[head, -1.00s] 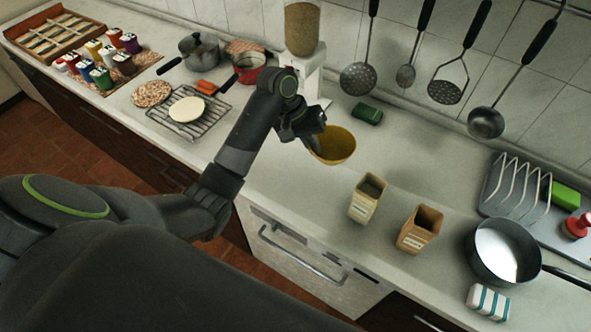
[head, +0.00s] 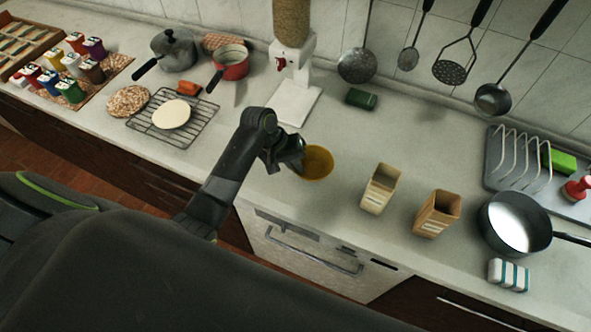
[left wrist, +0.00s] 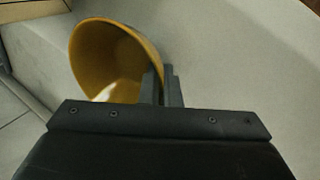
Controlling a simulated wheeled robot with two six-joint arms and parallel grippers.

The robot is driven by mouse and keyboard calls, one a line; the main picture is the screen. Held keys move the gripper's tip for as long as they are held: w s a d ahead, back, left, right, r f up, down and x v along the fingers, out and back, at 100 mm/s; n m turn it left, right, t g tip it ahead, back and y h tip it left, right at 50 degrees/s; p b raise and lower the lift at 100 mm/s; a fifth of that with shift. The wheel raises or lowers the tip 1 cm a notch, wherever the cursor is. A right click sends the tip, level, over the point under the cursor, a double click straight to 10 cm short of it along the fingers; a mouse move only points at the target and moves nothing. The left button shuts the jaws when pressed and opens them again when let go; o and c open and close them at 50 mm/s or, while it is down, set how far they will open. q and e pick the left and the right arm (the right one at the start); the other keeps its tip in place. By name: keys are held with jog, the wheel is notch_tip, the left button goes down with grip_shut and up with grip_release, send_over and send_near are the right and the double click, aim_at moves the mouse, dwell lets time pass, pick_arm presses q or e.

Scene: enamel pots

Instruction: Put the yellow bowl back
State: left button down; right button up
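The yellow bowl (head: 319,163) is in the middle of the counter area in the head view, at the end of my left arm. My left gripper (head: 298,163) is at the bowl's left edge. In the left wrist view the bowl (left wrist: 110,52) is tilted, its inside facing the camera. There my left gripper's fingers (left wrist: 163,86) are close together with the bowl's rim between them. Whether the bowl touches the counter is hard to tell. My right gripper is not in view.
A dispenser (head: 296,80) stands on the counter (head: 250,90) behind the bowl, with a green sponge (head: 361,98) to its right. Two upright containers, one cream (head: 380,188) and one brown (head: 437,213), stand right of the bowl. A cooling rack (head: 185,133) lies to the left.

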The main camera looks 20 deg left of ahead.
pick_arm(q)
notch_tip(320, 180, down, 2)
jog(key=shift+f, duration=0.65)
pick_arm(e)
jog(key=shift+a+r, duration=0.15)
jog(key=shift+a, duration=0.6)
pick_arm(q)
jog(key=c, duration=1.6)
grip_release()
jog(key=shift+c, duration=0.2)
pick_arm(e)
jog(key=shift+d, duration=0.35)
pick_arm(q)
jog(key=v, duration=1.2)
jog(key=shift+b, duration=0.4)
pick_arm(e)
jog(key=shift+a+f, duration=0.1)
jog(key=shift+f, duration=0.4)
